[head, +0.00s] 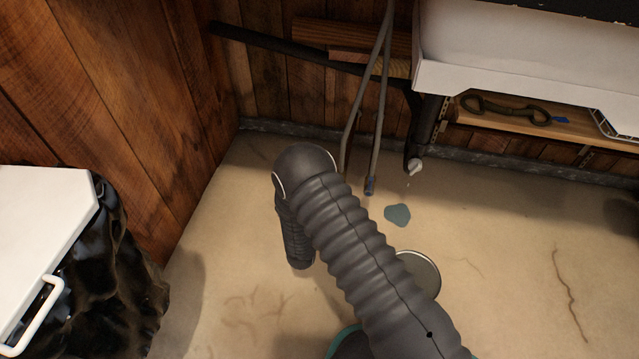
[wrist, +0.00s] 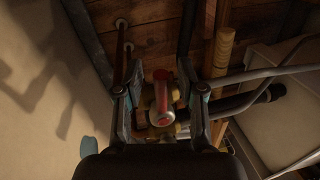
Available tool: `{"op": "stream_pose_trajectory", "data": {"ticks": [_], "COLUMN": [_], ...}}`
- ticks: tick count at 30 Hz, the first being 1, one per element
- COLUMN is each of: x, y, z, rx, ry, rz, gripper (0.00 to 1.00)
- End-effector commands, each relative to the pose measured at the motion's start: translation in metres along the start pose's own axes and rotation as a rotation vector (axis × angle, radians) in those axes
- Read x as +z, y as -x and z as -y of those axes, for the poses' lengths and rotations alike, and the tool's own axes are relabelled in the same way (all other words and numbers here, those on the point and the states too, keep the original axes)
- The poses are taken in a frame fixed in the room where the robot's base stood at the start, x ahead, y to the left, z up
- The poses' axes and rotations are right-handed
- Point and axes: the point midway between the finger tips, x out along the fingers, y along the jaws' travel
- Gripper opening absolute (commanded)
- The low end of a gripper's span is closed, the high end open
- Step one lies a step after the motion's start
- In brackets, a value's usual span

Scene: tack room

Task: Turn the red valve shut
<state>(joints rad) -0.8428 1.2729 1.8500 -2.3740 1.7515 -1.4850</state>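In the wrist view, the red valve handle (wrist: 162,92) shows between my two fingers, on a brass-coloured body (wrist: 148,118). The handle is a short lever, with its long side running roughly along the fingers. My gripper (wrist: 160,100) is open, one finger on each side of the handle. Gaps show between the handle and both fingers, so I see no grip on it. How far the handle lies beyond the fingertips is hard to tell. In the head view, my arm shows, but I cannot make out the gripper or the valve.
Grey pipes (head: 359,100) run down by the plank wall (head: 262,95). A dark pipe ends in a pale tip (head: 414,165) above a small puddle (head: 398,215). A white basin (head: 500,50) is at upper right. A white lid (head: 40,215) over black plastic (head: 115,285) stands at left.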

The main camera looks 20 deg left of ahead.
Motion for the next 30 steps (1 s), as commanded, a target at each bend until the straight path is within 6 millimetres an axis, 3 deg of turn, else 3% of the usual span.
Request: {"op": "stream_pose_trajectory", "data": {"ticks": [8,21,30], "x": [0.001,0.001,0.000], "y": [0.012,0.093,0.119], "z": [-0.001,-0.001,0.000], "rx": [0.002,0.003,0.000], "ry": [0.000,0.003,0.000], "rz": [0.004,0.005,0.001], "gripper": [0.39,0.39,0.39]}}
